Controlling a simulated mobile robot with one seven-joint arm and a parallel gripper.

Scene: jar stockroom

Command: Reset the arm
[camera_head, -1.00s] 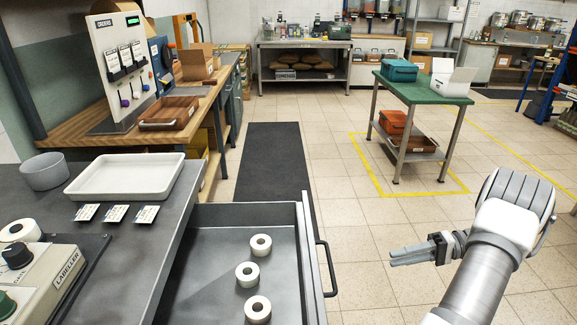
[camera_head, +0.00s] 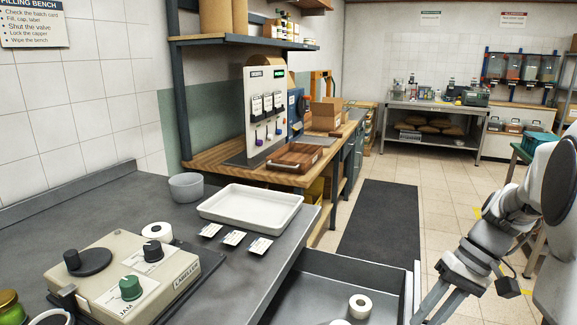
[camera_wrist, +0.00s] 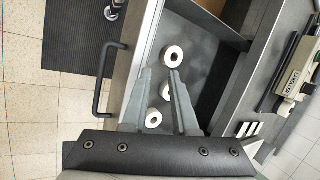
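My gripper (camera_head: 437,306) is at the lower right of the head view, beside the front of the open drawer (camera_head: 352,268). In the wrist view my gripper (camera_wrist: 160,82) points down over the drawer, its two fingers apart with nothing held between them. White label rolls lie in the drawer below: one (camera_wrist: 172,56) beyond the fingertips, one (camera_wrist: 165,90) between the fingers and one (camera_wrist: 153,118) nearer the palm. In the head view one roll (camera_head: 360,305) shows fully and another is cut by the lower edge.
The grey bench holds a labeller (camera_head: 130,284), a white tray (camera_head: 250,207), a grey bowl (camera_head: 186,187) and several label cards (camera_head: 234,238). The drawer handle (camera_wrist: 103,80) sticks out towards the floor. A dark mat (camera_head: 380,222) lies on open tiled floor beyond.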

